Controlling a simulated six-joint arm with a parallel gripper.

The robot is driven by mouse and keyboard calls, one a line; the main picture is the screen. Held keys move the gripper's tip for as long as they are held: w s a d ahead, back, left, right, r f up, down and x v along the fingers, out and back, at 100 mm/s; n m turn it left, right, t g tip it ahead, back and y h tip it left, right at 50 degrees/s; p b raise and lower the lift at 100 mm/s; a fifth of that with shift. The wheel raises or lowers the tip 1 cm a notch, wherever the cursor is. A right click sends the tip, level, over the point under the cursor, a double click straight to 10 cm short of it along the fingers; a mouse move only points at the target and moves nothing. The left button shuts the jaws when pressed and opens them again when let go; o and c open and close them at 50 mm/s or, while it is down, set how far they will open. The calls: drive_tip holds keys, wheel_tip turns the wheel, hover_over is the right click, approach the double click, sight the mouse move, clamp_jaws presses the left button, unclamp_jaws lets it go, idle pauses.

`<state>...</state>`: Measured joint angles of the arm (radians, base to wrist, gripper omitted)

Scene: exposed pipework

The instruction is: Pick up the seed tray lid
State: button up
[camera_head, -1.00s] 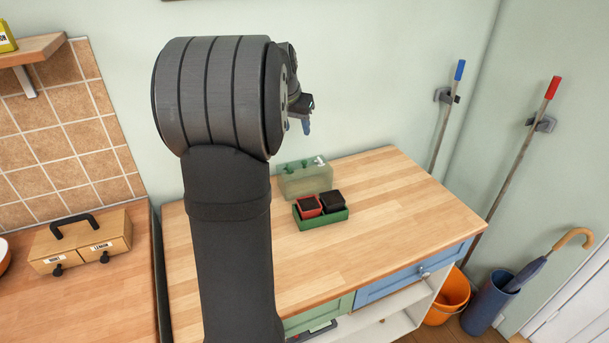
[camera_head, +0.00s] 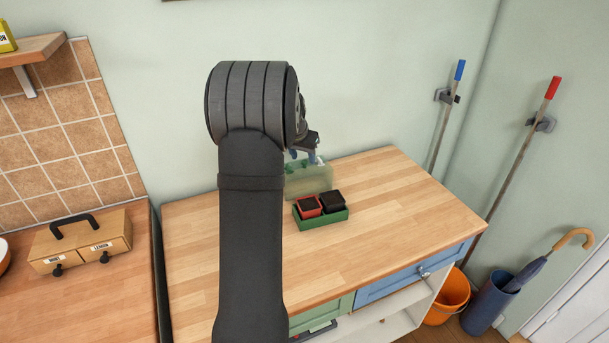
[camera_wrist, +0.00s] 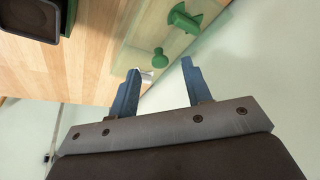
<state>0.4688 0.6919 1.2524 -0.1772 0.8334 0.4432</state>
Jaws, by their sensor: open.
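The seed tray lid (camera_head: 308,183) is a translucent pale green cover with green fittings. It stands at the back of the wooden counter, behind the green seed tray (camera_head: 322,218). In the wrist view the lid (camera_wrist: 140,32) lies just beyond my fingertips, with a green knob and a green vent piece showing. A small white part shows by the left finger. My gripper (camera_head: 311,156) is above the lid's top edge in the head view, partly hidden by my arm. In the wrist view its blue fingers (camera_wrist: 160,66) are apart with nothing gripped; contact with the lid cannot be told.
The tray holds a red pot (camera_head: 309,206) and a black pot (camera_head: 332,202), both with dark soil. The wall is close behind the lid. The counter (camera_head: 400,215) is clear to the right and front.

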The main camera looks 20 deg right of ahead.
drive_tip(key=shift+x, duration=1.2)
clamp_jaws()
drive_tip(key=shift+r, duration=0.15)
wheel_tip(320, 180, up, 4)
drive_tip(key=shift+r, duration=0.15)
drive_tip(key=s+d+r, duration=0.6)
drive_tip(key=s, duration=0.4)
drive_tip(key=s+a, duration=0.4)
drive_tip(key=a, duration=0.3)
drive_tip(key=shift+s+a+r+m, duration=0.2)
drive_tip(key=shift+s+m, duration=0.1)
